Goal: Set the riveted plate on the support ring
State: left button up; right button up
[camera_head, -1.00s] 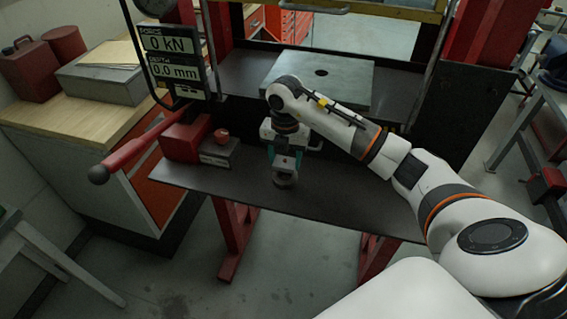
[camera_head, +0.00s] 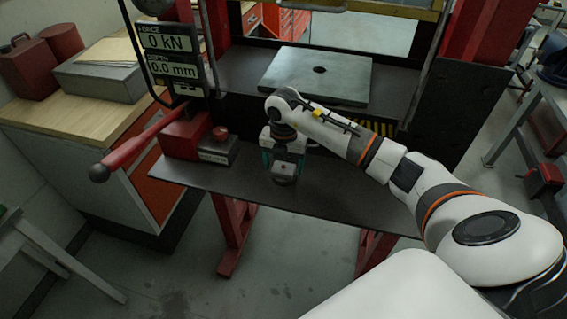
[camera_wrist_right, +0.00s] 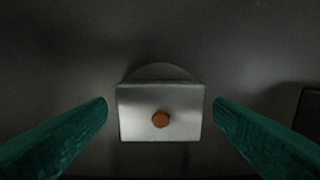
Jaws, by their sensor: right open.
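The riveted plate (camera_wrist_right: 135,126) is a small silvery rectangle with an orange-brown rivet (camera_wrist_right: 160,120), seen from above in the right wrist view. A rounded grey edge (camera_wrist_right: 160,71) shows just behind it; I cannot tell whether this is the support ring. In the head view, a small round-based piece (camera_head: 285,179) shows under my right gripper (camera_head: 284,166), on the dark front shelf. My right gripper's teal fingers are open, one on each side of the plate, with gaps between (camera_wrist_right: 160,105). My left gripper is out of view.
A thick grey slab (camera_head: 345,82) with a central hole (camera_head: 319,70) lies on the press bed behind the gripper. A red block (camera_head: 185,138) and a red lever (camera_head: 140,145) are to the left. The dark front shelf (camera_head: 340,193) is clear to the right.

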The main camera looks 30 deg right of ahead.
aim_at(283, 166)
jog(key=shift+r, duration=0.25)
jog(key=shift+w+r, duration=0.1)
jog(key=shift+r, duration=0.1)
notch_tip(283, 166, up, 12)
jog(key=b, duration=0.3)
jog(key=shift+f, duration=0.25)
